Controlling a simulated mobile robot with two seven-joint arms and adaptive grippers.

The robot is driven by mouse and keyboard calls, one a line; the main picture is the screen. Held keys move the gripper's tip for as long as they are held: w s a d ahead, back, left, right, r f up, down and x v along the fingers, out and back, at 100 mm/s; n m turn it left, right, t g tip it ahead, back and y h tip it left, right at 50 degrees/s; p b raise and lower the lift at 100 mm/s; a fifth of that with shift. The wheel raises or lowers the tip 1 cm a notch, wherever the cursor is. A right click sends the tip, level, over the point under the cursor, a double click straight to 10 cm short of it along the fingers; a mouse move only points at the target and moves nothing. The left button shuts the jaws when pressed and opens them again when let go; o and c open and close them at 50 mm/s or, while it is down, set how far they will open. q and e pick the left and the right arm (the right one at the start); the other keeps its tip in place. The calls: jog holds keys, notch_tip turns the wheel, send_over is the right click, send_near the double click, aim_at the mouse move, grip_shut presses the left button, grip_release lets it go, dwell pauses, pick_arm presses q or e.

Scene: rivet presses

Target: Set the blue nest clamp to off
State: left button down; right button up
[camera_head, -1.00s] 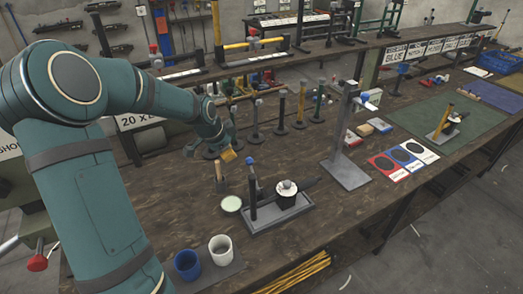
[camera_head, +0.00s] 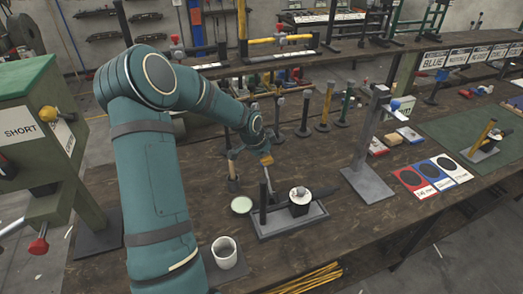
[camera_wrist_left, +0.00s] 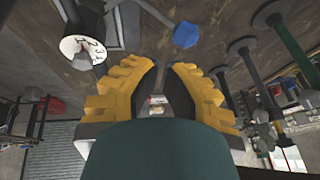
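A black nest holding a white-topped round part (camera_head: 300,196) stands on a grey tray-like base (camera_head: 290,228). A grey lever (camera_head: 266,182) rises at the base's back left; its upper end is hidden behind my left gripper (camera_head: 266,160) in the head view. In the left wrist view a blue knob (camera_wrist_left: 186,35) lies just beyond the fingertips of my left gripper (camera_wrist_left: 160,75), slightly right of their gap. The yellow fingers are apart with nothing held between them. The white round top with markings (camera_wrist_left: 82,46) shows at upper left there. My right gripper is not in view.
A white cup (camera_head: 224,252) stands in front of the base, and a pale round dish (camera_head: 242,205) lies left of it. A tall grey stand (camera_head: 368,150) stands to the right. Several dark posts (camera_head: 304,115) stand behind. Yellow rods (camera_head: 310,278) lie at the front edge.

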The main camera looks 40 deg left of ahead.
aim_at(266, 171)
pick_arm(q)
jog(key=shift+w+a+f, duration=0.25)
jog(key=shift+w+f, duration=0.05)
jog(key=shift+f, duration=0.35)
jog(key=shift+w+a+f, duration=0.2)
jog(key=shift+w+f, duration=0.1)
jog(key=shift+f, duration=0.35)
jog(key=shift+w+a+f, duration=0.25)
jog(key=shift+w+f, duration=0.05)
jog(key=shift+f, duration=0.35)
